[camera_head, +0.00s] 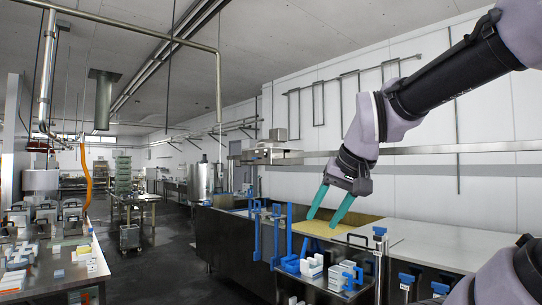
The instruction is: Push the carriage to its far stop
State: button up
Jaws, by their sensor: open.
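My gripper (324,220) hangs from the upper right with its two teal fingers spread apart and nothing between them. Its fingertips are over or near a yellowish surface (330,232) on the steel counter. I cannot tell whether they touch it. A blue upright frame (257,232) stands at the counter's front, left of my gripper and apart from it. I cannot tell for sure which part is the carriage, and no far stop can be made out.
White blocks (311,267) and blue brackets sit on a low bench in front of the counter. The grey counter top (430,245) right of my gripper is bare. A left table (40,268) is crowded with small equipment. Dark open floor (165,265) lies between.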

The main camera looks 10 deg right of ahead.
aim_at(276, 147)
jog(key=u, duration=0.15)
jog(key=i+u, duration=0.25)
jog(key=i, duration=1.95)
jog(key=i+j, duration=0.15)
jog(key=i, duration=0.95)
jog(key=i+z, duration=0.15)
jog(key=i, duration=1)
jog(key=i+z, duration=0.2)
jog(key=i, duration=0.9)
